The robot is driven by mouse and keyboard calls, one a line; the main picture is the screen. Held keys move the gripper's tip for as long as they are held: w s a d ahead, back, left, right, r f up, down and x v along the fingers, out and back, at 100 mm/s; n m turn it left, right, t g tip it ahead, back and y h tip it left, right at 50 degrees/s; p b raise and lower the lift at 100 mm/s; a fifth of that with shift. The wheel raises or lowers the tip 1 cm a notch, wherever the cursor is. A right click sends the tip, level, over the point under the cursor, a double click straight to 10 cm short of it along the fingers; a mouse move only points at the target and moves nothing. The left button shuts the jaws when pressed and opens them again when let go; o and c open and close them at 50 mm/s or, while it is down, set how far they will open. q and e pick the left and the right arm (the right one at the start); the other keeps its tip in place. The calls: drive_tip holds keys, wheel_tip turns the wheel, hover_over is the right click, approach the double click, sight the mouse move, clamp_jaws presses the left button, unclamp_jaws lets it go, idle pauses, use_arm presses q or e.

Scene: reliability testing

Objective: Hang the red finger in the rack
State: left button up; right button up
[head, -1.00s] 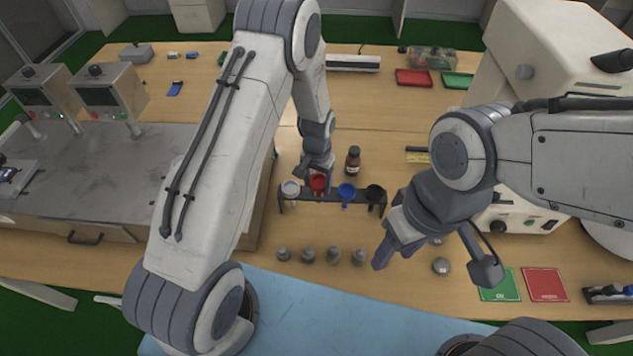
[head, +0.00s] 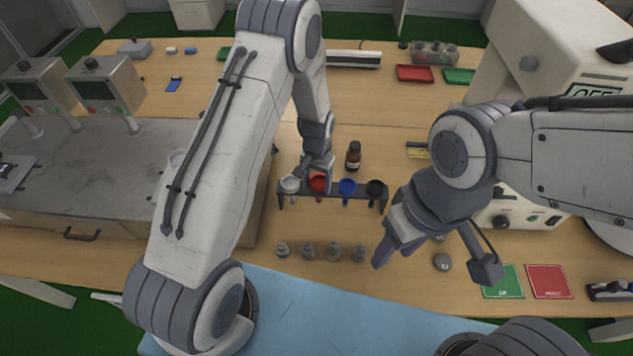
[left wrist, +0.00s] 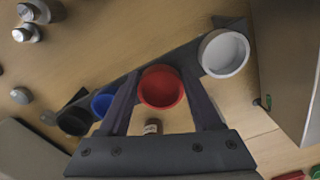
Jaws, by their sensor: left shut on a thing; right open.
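The dark rack (head: 332,193) stands on the wooden table in the middle of the head view. The red finger (head: 318,184), a cup shape with an open rim, is at the rack between the white and blue ones. My left gripper (head: 319,174) is shut on it from behind. In the left wrist view the red finger (left wrist: 161,88) sits between both jaws, in line with the rack; I cannot tell whether it is fully seated. My right gripper (head: 391,248) is open and empty, right of the rack and nearer the front.
The rack also bears a white cup (head: 290,184), a blue cup (head: 347,187) and a black cup (head: 375,188). A brown bottle (head: 353,156) stands close behind. Several grey metal weights (head: 308,250) stand in front. A white machine (head: 560,60) is at the right.

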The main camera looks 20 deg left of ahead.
use_arm(q)
drive_tip(key=shift+f, duration=0.1)
idle(0.3)
drive_tip(key=o, duration=1.5)
drive_tip(key=shift+r+p, duration=2.65)
drive_tip(key=shift+r, duration=0.95)
